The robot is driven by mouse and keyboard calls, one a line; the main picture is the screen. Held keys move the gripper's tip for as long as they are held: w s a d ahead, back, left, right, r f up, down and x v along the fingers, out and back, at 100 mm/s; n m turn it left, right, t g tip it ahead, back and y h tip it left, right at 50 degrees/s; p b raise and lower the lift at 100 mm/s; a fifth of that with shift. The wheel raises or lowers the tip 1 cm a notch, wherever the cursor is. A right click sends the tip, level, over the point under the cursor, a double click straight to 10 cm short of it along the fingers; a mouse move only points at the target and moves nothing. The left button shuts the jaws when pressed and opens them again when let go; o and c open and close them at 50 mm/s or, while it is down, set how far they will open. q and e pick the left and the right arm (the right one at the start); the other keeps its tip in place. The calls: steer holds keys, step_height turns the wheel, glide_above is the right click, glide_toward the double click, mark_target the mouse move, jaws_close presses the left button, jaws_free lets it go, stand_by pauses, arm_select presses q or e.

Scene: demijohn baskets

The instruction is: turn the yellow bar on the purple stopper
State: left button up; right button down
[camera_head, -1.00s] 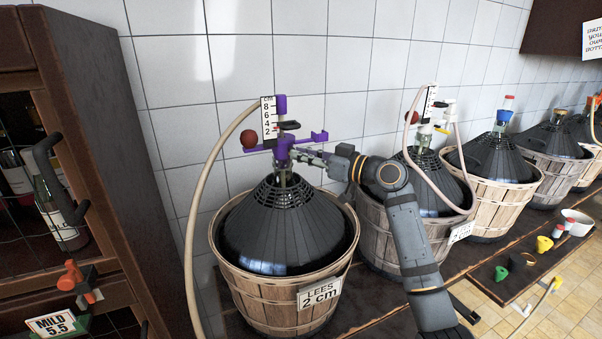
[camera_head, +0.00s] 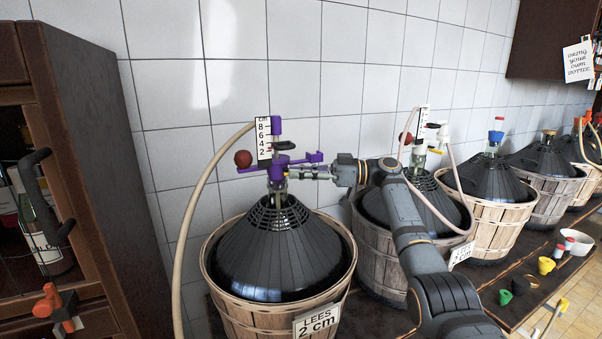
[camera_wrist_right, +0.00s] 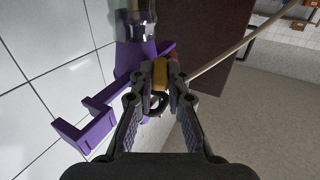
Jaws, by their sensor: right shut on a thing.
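The purple stopper (camera_head: 277,163) stands in the neck of the nearest demijohn (camera_head: 275,250), with side arms, a red ball and a cm scale card at its top. My right gripper (camera_head: 292,173) reaches it from the right, just below its right purple arm. In the right wrist view the yellow bar (camera_wrist_right: 160,74) lies between the fingertips of my right gripper (camera_wrist_right: 161,82), which is shut on it. The purple stopper (camera_wrist_right: 130,62) is behind and to the left there. The bar is not clear in the head view. My left gripper is not in view.
The demijohn sits in a wooden basket (camera_head: 262,315) labelled LEES 2 cm. A pale hose (camera_head: 177,240) arcs down on its left. A second basket (camera_head: 380,245) stands close under my right arm. A dark cabinet (camera_head: 95,180) is at the left, the tiled wall behind.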

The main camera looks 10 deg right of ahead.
steer(key=shift+f, duration=0.1)
stand_by(0.3)
steer(key=c, duration=1.3)
jaws_free()
steer(key=shift+t, duration=0.3)
